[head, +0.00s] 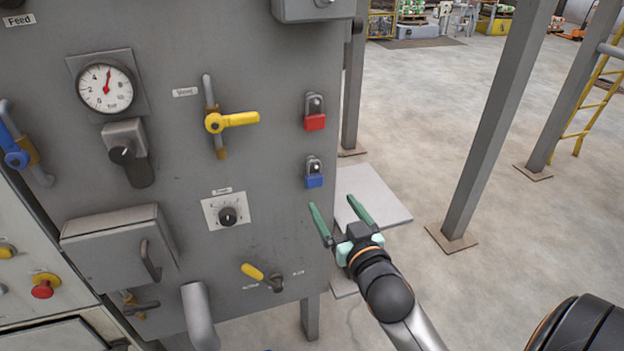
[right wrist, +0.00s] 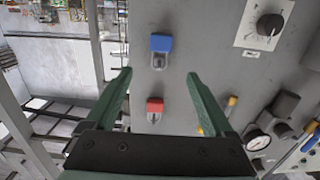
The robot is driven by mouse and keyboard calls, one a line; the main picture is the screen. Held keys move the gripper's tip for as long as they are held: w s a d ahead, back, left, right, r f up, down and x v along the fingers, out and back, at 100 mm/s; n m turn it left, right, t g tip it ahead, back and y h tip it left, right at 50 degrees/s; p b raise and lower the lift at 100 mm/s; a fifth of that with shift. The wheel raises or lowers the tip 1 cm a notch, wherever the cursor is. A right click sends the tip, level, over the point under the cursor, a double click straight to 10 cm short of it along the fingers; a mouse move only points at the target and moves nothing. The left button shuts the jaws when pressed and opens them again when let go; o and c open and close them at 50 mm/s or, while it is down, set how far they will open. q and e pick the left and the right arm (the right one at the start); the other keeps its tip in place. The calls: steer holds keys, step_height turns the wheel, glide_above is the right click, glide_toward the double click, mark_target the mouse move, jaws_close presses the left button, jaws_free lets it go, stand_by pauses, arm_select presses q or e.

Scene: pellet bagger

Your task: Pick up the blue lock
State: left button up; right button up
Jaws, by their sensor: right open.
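The blue lock (head: 314,181) is a small padlock with a grey shackle, hanging on the right side of the grey panel, below a red lock (head: 315,122). My right gripper (head: 336,206) is open and empty, just below the blue lock and apart from it in the head view. In the right wrist view, which shows the panel upside down, the blue lock (right wrist: 161,43) is beyond the fingertips and the red lock (right wrist: 155,105) shows between the green fingers (right wrist: 160,92). My left gripper is not in view.
The grey panel (head: 270,60) also carries a yellow valve handle (head: 232,119), a gauge (head: 106,88), a knob (head: 228,215) and a yellow-handled lever (head: 262,276). Grey posts (head: 497,120) stand to the right. The floor between them is open.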

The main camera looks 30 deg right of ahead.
mark_target(315, 178)
steer(key=x, duration=0.5)
steer(key=p+x, duration=0.1)
steer(key=x, duration=0.5)
steer(key=shift+w+f, duration=0.15)
steer(key=shift+f, duration=0.05)
jaws_close()
stand_by(0.5)
